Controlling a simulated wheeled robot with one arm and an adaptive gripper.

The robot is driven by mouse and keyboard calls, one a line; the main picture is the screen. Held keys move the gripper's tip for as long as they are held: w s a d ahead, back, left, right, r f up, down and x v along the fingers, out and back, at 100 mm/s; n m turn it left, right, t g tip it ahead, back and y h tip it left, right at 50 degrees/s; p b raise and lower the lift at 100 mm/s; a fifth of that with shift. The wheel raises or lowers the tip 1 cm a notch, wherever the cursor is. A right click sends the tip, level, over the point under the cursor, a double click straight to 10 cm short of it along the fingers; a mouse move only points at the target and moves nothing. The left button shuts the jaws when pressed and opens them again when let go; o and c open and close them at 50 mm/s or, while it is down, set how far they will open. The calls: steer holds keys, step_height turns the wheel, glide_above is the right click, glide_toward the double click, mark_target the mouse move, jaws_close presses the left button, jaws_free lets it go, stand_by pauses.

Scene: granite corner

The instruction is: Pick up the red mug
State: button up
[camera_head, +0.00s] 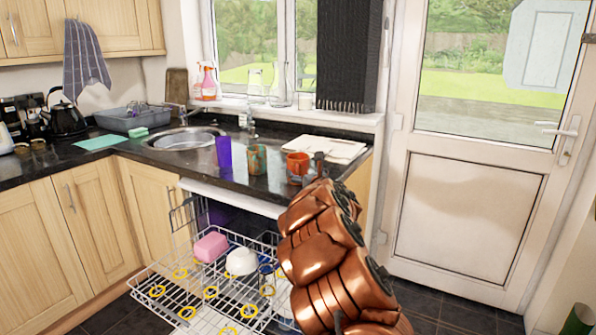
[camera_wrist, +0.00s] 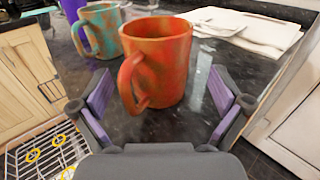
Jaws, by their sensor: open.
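The red mug (camera_wrist: 165,65), orange-red with worn patches, stands upright on the dark counter, its handle toward the left in the wrist view. In the head view the red mug (camera_head: 297,166) stands near the counter's front edge, just left of my gripper (camera_head: 318,165), and is partly hidden by it. In the wrist view my gripper (camera_wrist: 160,115) is open and empty. Its two purple-padded fingers are spread wide, one toward each side of the mug, with the mug ahead of them. I cannot tell whether a finger touches it.
A teal-brown mug (camera_head: 257,160) and a purple cup (camera_head: 224,153) stand left of the red mug. White boards (camera_head: 327,149) lie behind it. Below the counter an open dishwasher rack (camera_head: 190,285) holds a pink container (camera_head: 210,247) and a white bowl (camera_head: 241,262).

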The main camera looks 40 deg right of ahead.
mark_target(302, 171)
steer(key=shift+p+x, duration=0.3)
steer(key=shift+x, duration=0.95)
steer(key=shift+w+d+f, duration=0.15)
steer(key=shift+w+d, duration=0.05)
steer(key=shift+w, duration=0.5)
steer(key=shift+c, duration=0.4)
steer(key=c, duration=1.2)
